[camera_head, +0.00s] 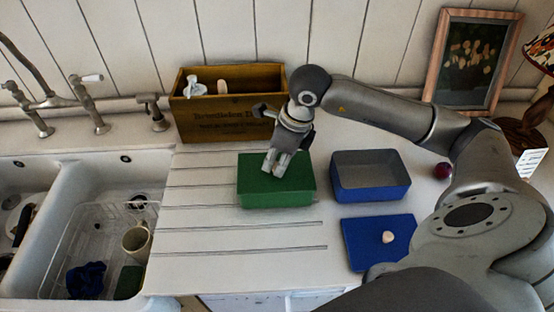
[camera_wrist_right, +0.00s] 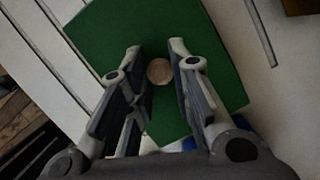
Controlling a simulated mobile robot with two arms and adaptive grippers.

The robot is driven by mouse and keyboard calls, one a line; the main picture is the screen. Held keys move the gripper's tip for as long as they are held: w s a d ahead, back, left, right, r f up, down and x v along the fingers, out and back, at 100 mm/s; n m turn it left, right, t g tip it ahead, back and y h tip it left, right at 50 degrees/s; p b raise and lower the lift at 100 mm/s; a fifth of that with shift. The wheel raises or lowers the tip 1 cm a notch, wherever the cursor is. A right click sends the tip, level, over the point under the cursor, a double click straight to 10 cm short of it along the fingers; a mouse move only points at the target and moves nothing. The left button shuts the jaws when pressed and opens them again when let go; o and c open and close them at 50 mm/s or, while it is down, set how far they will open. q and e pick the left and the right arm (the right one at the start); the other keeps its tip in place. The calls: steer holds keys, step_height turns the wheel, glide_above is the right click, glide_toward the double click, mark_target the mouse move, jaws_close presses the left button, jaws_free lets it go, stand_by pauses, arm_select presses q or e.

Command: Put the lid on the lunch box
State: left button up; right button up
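A green box (camera_head: 277,200) stands on the white counter, its top covered by a green lid (camera_head: 305,170). In the right wrist view the green lid (camera_wrist_right: 165,25) has a round, pale knob (camera_wrist_right: 159,71). My right gripper (camera_head: 277,165) is over the green lid, pointing down. In the wrist view its fingers (camera_wrist_right: 160,62) are apart, with the knob showing between them and a gap on each side. An open, empty blue box (camera_head: 370,192) stands to the right. A blue lid (camera_head: 365,235) with a pale knob (camera_head: 388,237) lies flat in front of it. My left gripper is not in view.
A wooden crate (camera_head: 225,128) holding small items stands behind the green box. A white sink (camera_head: 65,180) with a dish rack and a mug (camera_head: 137,243) is at the left. A dark red ball (camera_head: 442,171) lies right of the blue box. The counter's front left is clear.

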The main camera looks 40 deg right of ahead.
mark_target(289, 174)
steer(key=shift+o, duration=0.6)
steer(key=shift+s+d+r+p, duration=0.1)
steer(key=shift+r+p, duration=0.25)
steer(key=shift+r, duration=0.2)
steer(key=p+v, duration=0.4)
steer(key=v, duration=0.6)
steer(key=shift+p, duration=0.3)
steer(key=shift+f, duration=0.1)
